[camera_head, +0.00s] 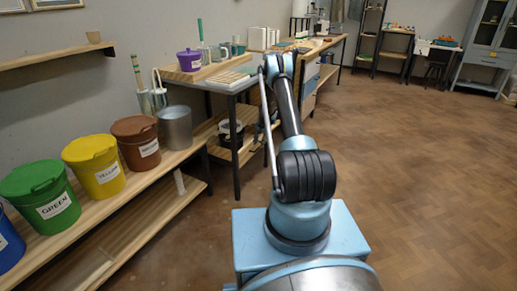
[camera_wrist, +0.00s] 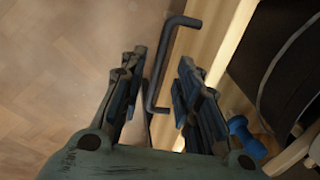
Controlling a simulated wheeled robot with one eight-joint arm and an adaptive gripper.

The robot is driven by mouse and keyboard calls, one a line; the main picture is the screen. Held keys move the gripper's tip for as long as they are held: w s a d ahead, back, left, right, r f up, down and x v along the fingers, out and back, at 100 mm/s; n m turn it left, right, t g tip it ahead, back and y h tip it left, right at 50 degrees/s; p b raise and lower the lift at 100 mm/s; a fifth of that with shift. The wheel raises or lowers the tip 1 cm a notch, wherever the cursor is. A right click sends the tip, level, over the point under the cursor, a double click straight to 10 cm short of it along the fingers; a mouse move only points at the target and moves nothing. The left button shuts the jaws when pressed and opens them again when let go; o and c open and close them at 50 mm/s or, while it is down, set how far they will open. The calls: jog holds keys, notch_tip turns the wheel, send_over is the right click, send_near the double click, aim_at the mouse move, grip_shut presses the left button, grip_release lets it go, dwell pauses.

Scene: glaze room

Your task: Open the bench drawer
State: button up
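In the wrist view a dark bar handle (camera_wrist: 158,68) is fixed to a pale wooden front (camera_wrist: 208,42), which looks like the bench drawer's. My gripper (camera_wrist: 161,62) is open, with one finger on each side of the handle. The handle's bar runs between the fingers, with a visible gap on both sides. In the head view my arm reaches forward to the right side of the wooden bench (camera_head: 230,84). My gripper and the drawer handle are hidden there behind my arm. How far the drawer stands out is not clear.
A dark round container (camera_wrist: 292,65) and a blue object (camera_wrist: 245,137) lie right of the drawer front in the wrist view. A shelf with labelled buckets, one green (camera_head: 42,195), stands at left. The wooden floor (camera_head: 430,170) at right is clear.

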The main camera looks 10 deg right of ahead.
aim_at(258, 148)
jog(key=shift+w+a+f, duration=0.1)
jog(key=shift+a+f, duration=0.05)
jog(key=shift+f, duration=0.65)
jog(key=shift+w+a+f, duration=0.1)
jog(key=shift+f, duration=0.7)
grip_shut()
